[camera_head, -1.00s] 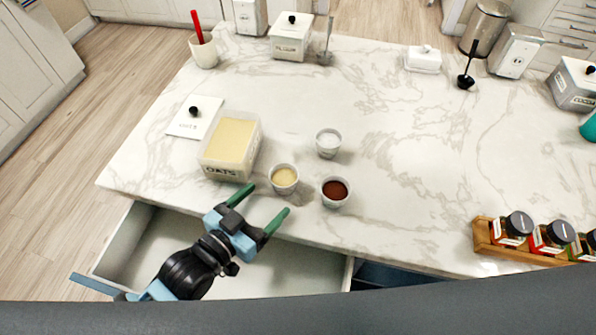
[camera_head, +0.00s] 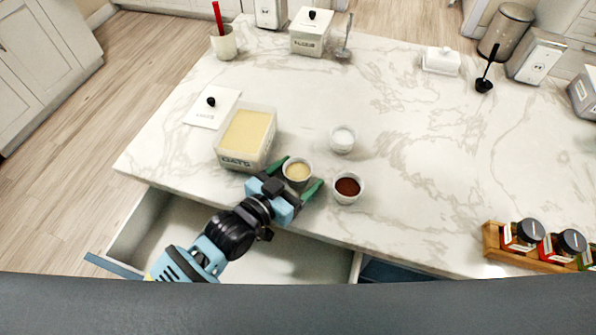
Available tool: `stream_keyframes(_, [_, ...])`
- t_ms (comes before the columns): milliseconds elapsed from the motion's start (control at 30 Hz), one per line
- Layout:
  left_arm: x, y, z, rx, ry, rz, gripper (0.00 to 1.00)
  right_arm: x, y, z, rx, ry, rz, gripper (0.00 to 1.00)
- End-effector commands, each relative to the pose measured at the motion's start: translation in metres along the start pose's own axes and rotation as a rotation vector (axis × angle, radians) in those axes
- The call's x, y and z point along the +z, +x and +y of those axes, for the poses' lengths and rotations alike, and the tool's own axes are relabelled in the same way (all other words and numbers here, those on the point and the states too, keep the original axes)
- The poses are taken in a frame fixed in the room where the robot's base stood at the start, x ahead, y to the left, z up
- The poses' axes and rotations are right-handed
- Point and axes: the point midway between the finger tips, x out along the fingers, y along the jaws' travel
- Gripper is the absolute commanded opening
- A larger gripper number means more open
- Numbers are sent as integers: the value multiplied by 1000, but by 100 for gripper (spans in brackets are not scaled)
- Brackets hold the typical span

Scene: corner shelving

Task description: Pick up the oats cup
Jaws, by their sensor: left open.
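The oats cup (camera_head: 297,170) is a small white cup with pale beige contents, standing on the marble counter. My left gripper (camera_head: 297,177) is open, with one green finger on each side of this cup. I cannot tell whether the fingers touch it. The open oats container (camera_head: 243,161), labelled OATS, stands just left of the cup. My right gripper is not in view.
A cup with dark brown contents (camera_head: 347,187) stands close to the right finger. A cup with white contents (camera_head: 342,139) is behind. A lid (camera_head: 213,117) lies back left. A drawer (camera_head: 150,222) is open below the counter. A spice rack (camera_head: 535,262) is at right.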

Motion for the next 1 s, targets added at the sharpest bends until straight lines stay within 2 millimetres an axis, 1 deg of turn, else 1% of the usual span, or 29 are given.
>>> stream_keyframes(67, [0, 3, 0, 0, -1, 0, 75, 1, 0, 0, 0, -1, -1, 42])
stream_keyframes(267, [0, 3, 0, 0, 0, 0, 75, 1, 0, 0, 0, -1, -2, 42])
stream_keyframes(633, [0, 3, 0, 0, 0, 0, 26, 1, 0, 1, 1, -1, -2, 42])
stream_keyframes(667, [0, 3, 0, 0, 0, 1, 25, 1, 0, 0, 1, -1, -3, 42])
stream_keyframes(1000, [-3, 0, 0, 0, 1, 2, 25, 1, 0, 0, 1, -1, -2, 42])
